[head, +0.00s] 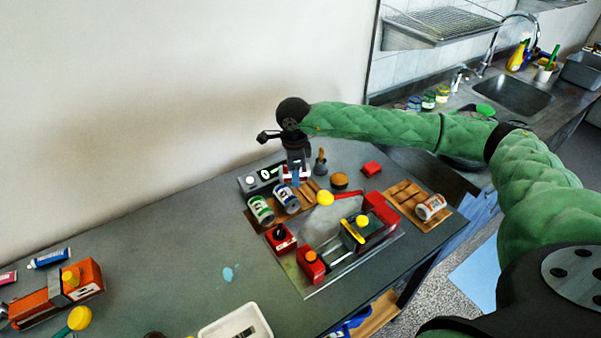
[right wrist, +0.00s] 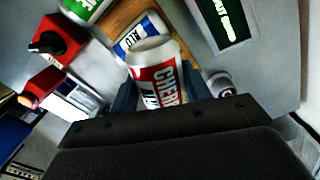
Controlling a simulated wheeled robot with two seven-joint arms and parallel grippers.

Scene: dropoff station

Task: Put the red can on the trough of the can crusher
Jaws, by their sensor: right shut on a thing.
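The red can, white and red with "CHERRY" lettering (right wrist: 157,80), is between the fingers of my right gripper in the right wrist view. In the head view my right gripper (head: 295,180) is shut on the red can (head: 304,173), pointing down above the back end of a wooden rack. The can crusher (head: 376,217) stands in front and to the right, red and metal with a yellow bar. Its trough (head: 338,248) lies between the red end blocks, partly hidden by the yellow bar, and I see no can in it. My left gripper is out of view.
A scale with a lit display (head: 262,176) is behind.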

